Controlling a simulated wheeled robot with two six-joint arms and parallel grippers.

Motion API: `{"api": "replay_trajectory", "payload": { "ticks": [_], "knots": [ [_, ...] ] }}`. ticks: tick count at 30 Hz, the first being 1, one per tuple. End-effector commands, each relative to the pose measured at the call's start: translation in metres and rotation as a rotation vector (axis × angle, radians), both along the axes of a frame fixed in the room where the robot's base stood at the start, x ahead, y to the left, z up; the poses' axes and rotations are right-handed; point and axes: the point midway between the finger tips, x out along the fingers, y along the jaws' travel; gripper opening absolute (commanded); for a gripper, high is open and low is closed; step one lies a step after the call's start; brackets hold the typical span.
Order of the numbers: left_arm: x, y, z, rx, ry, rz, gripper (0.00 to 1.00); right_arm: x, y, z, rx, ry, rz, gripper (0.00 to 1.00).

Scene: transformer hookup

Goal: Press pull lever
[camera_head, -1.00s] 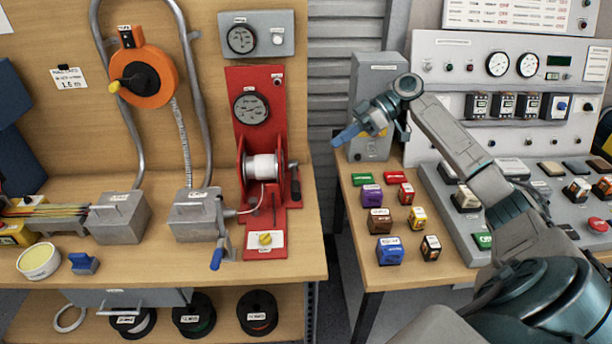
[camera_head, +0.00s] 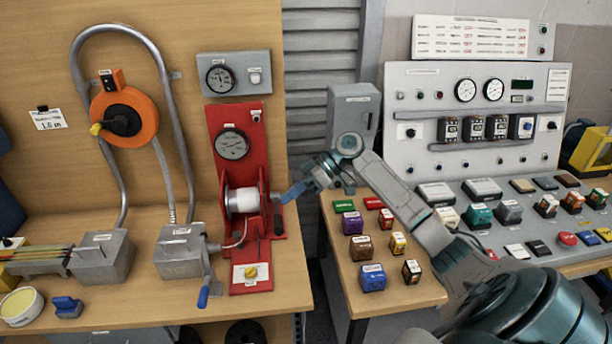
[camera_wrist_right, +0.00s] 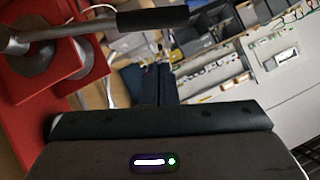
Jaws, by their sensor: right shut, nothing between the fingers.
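The red pull rig (camera_head: 236,129) stands on the left bench, with a dial and a white spool (camera_head: 243,200). A lever with a black grip is at the rig's right side, largely hidden by my gripper in the head view. In the right wrist view the lever's black grip (camera_wrist_right: 152,18) and its silver arm cross the top left, just beyond my fingers. My right gripper (camera_head: 285,196) is shut and empty, its tips beside the rig's right edge. I cannot tell whether it touches the lever. My left gripper is not in view.
A grey box (camera_head: 180,252) with a blue-handled crank (camera_head: 203,297) stands left of the rig. The right bench holds several small coloured blocks, including a blue one (camera_head: 372,278), below my right arm. A gap separates the benches.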

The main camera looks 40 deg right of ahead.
Motion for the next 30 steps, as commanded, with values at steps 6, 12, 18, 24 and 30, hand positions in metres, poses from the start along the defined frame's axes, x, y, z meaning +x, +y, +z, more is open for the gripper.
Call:
{"api": "replay_trajectory", "payload": {
  "ticks": [6,12,18,24,30],
  "knots": [
    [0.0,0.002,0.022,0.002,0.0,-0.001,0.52,-0.005,0.014,-0.025,0.002,0.002,0.001,0.0],
    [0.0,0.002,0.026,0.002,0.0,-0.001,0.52,-0.007,0.017,-0.038,0.0,0.0,0.0,0.0],
    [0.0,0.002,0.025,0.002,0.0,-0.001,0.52,-0.007,0.017,-0.039,-0.001,-0.001,0.0,0.0],
    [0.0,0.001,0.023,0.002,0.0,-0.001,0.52,-0.007,0.017,-0.041,-0.003,-0.005,0.0,0.0],
    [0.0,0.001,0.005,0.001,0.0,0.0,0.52,-0.011,0.019,-0.056,-0.032,-0.049,0.001,0.0]
  ]
}}
